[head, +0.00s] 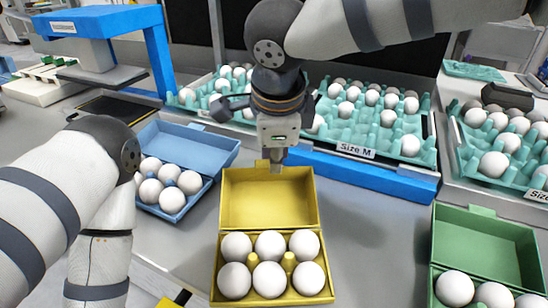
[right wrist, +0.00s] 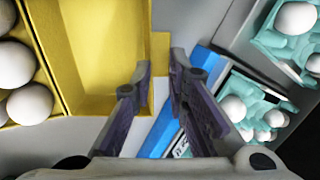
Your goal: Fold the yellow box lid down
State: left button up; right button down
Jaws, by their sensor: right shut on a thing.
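The yellow box (head: 216,285) sits on the grey table in the lower middle of the head view, with several white eggs in it. Its lid (head: 268,203) stands open, raised at the back edge. The lid also shows in the right wrist view (right wrist: 95,55), with eggs at the left. My right gripper (head: 278,155) reaches down from above to the tab on the lid's top edge. It is shut on that tab; in the right wrist view its fingers (right wrist: 160,75) are close together at the yellow edge. My left arm is at the left, its gripper out of view.
A blue box (head: 218,150) with eggs stands open at the left. A green box (head: 485,245) with eggs stands open at the right. Teal egg trays (head: 425,150) stand behind. Bare table (head: 375,240) lies between the yellow and green boxes.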

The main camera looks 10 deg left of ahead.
aim_at(276, 198)
jog(key=shift+s+d+r+t, duration=0.15)
jog(key=shift+s+r+t, duration=0.6)
jog(key=shift+r+t, duration=0.25)
jog(key=shift+s+r, duration=0.35)
jog(key=shift+s, duration=0.15)
